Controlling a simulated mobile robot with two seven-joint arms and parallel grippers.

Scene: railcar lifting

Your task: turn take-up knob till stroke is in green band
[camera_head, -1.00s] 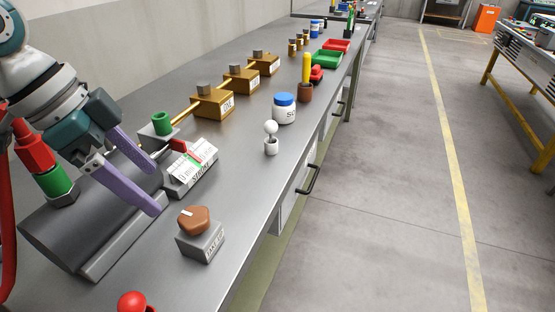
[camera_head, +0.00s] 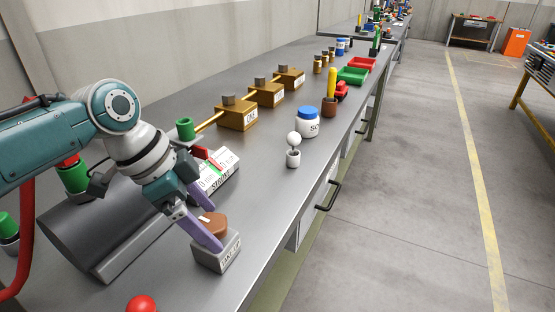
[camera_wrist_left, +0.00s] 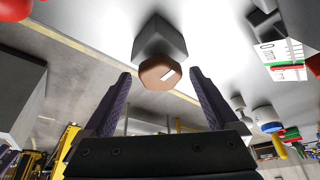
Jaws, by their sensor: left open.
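The brown take-up knob (camera_head: 213,222) with a white mark sits on its grey block (camera_head: 218,255) near the table's front edge. My left gripper (camera_head: 213,225) is open, with its purple fingers on either side of the knob in the head view. In the left wrist view the knob (camera_wrist_left: 159,73) lies ahead between the spread fingertips, and contact cannot be made out. The stroke gauge (camera_head: 218,172), with a white scale, a green band and a red pointer, stands behind the gripper, partly hidden by it. My right gripper is not in view.
A dark grey cylinder housing (camera_head: 95,235) lies left of the knob. A red button (camera_head: 141,304) is at the bottom edge. A white ball-topped post (camera_head: 293,152), a blue-lidded jar (camera_head: 308,122) and brass blocks (camera_head: 238,116) stand farther back. The table right of the gauge is clear.

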